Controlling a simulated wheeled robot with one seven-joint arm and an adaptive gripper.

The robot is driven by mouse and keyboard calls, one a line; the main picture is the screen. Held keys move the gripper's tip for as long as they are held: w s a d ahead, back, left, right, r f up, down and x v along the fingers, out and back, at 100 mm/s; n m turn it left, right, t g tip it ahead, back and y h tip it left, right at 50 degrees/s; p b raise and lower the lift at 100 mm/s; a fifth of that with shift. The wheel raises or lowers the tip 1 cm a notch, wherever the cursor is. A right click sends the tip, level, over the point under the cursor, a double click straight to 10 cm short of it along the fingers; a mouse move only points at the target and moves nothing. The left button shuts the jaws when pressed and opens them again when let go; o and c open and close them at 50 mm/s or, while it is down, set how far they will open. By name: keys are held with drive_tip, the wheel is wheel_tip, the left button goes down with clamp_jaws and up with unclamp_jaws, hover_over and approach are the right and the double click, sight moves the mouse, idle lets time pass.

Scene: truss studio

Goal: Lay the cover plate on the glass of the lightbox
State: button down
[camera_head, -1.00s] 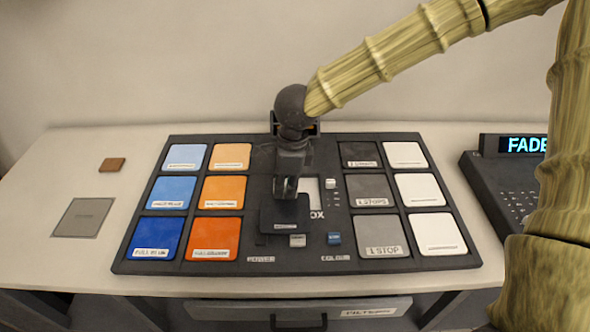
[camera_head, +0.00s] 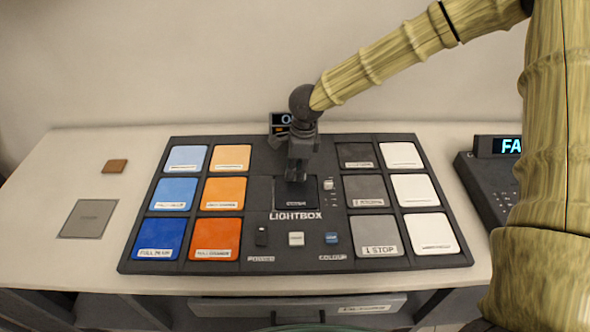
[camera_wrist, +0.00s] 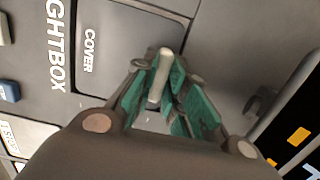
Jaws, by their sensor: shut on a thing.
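The dark cover plate (camera_head: 290,194), labelled COVER, lies over the glass window in the middle of the lightbox (camera_head: 295,259). It also shows in the wrist view (camera_wrist: 105,40), square beside the LIGHTBOX lettering. My gripper (camera_head: 297,177) is above the plate's far part. In the wrist view my gripper (camera_wrist: 165,88) is shut on the plate's pale upright grip (camera_wrist: 160,72), between green-lined fingers. The glass is hidden in the head view. A small pale patch shows between the fingers in the wrist view. I cannot tell whether the plate rests fully on the glass.
Blue and orange filters (camera_head: 215,239) fill the left of the lightbox, grey and white ones (camera_head: 431,233) the right. A slider (camera_head: 328,184) stands close right of the plate. A grey square (camera_head: 87,219) and brown block (camera_head: 115,166) lie left. A console (camera_head: 484,195) stands right.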

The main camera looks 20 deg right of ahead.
drive_tip(key=shift+f, duration=0.3)
drive_tip(key=shift+f, duration=0.1)
drive_tip(key=c, duration=1.5)
unclamp_jaws()
drive_tip(key=shift+o, duration=0.2)
wheel_tip(320, 180, up, 12)
drive_tip(key=d+b, duration=0.1)
drive_tip(key=shift+s+d, duration=0.15)
drive_tip(key=shift+s, duration=0.05)
